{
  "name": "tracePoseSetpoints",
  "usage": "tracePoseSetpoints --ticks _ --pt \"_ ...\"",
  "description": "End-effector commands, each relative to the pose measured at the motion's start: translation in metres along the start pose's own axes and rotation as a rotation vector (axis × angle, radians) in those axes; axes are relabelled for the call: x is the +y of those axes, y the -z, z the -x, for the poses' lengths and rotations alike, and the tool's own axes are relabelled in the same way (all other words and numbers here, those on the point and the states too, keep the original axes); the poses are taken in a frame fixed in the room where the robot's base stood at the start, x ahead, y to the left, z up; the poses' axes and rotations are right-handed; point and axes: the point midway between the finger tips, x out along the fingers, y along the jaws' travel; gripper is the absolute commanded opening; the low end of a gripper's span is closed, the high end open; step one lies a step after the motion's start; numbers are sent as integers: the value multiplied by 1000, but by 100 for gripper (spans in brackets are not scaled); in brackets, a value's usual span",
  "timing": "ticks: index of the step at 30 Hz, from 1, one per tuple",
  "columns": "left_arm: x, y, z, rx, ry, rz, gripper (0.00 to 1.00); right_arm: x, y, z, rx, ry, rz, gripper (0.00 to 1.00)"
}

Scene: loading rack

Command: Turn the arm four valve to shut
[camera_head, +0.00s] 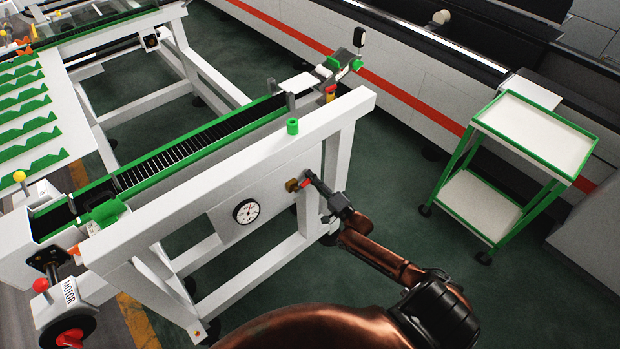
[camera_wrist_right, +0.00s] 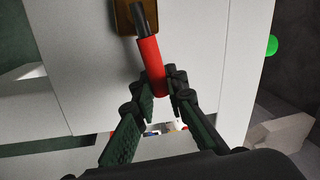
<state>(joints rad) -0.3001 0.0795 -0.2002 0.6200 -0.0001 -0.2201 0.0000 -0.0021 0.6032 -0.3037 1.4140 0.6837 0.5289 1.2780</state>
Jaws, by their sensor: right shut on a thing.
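The valve has a brass body (camera_head: 291,185) on the white side panel of the rack frame, with a red lever handle (camera_head: 304,184) sticking out to the right. My right gripper (camera_head: 311,179) is shut on the red handle. In the right wrist view, the brass body (camera_wrist_right: 123,18) is at the top. The red handle (camera_wrist_right: 150,62) runs down from a dark stem, slightly to the right, and its lower end sits between the fingertips (camera_wrist_right: 166,82). Any markings for open or shut cannot be made out. My left gripper is not in view.
A round gauge (camera_head: 246,211) sits left of the valve on the same panel. A green and white cart (camera_head: 535,130) stands at the right. Floor between rack and cart is clear.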

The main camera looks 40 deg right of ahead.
Motion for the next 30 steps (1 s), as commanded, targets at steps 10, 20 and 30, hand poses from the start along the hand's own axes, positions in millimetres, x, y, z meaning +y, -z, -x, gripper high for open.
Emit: tracePoseSetpoints --ticks 10,20,30 --pt "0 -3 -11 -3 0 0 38 14 0 3 34 -1 -163 0" --pt "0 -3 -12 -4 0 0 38 16 -1 4 42 -1 -202 0" --pt "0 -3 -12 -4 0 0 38 16 -1 4 42 -1 -201 16"
